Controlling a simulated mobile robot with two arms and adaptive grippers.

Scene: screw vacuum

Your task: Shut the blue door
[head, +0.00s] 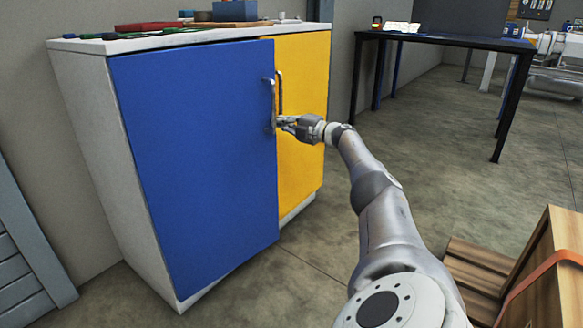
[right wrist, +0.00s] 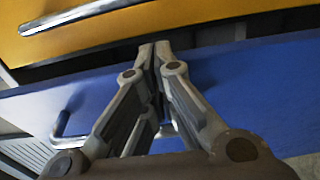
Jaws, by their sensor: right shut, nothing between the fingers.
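The blue door (head: 195,165) is the left door of a white cabinet and stands slightly ajar, its free edge in front of the yellow door. Its silver handle (head: 270,104) is near that edge. In the right wrist view the blue door (right wrist: 245,85) shows a dark gap between it and the yellow door. My right gripper (head: 281,121) is shut and empty, at the lower part of the handles by the blue door's free edge. Its closed fingertips (right wrist: 154,46) overlap that edge in the wrist view; contact cannot be told. My left gripper is out of view.
The yellow door (head: 303,120) is beside the blue one, with its own handle. Tools and boxes lie on the cabinet top (head: 90,45). A wooden crate (head: 545,275) stands at lower right, and a dark table (head: 450,40) behind. Floor between is clear.

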